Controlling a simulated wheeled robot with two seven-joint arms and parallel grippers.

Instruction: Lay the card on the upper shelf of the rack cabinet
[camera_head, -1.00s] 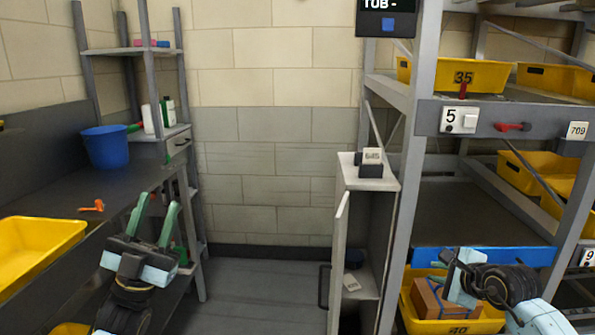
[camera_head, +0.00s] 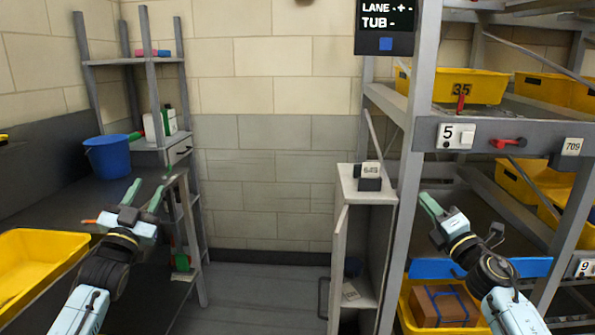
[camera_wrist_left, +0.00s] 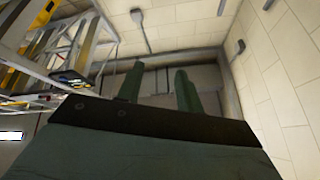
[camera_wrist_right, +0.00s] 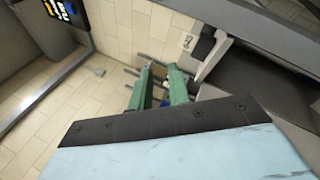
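A narrow grey cabinet (camera_head: 390,207) stands in the middle right with its door (camera_head: 339,265) open. A small pale card marked with digits (camera_head: 371,168) stands upright in a dark holder on the cabinet's top. Another small pale card-like piece (camera_head: 350,291) lies on a shelf (camera_head: 366,298) inside, with a dark round item (camera_head: 353,267) behind it. I cannot tell which card the task means. My left gripper (camera_head: 145,197) is open and empty, above the left bench. My right gripper (camera_head: 437,210) is open and empty, in front of the rack, right of the cabinet.
The rack (camera_head: 417,150) on the right holds yellow tubs (camera_head: 469,82) and a blue bar (camera_head: 510,267). A lower tub (camera_head: 408,316) holds a brown box (camera_head: 443,303). The left bench carries a blue bucket (camera_head: 108,158) and a yellow tub (camera_head: 40,250). The floor (camera_head: 262,300) between is clear.

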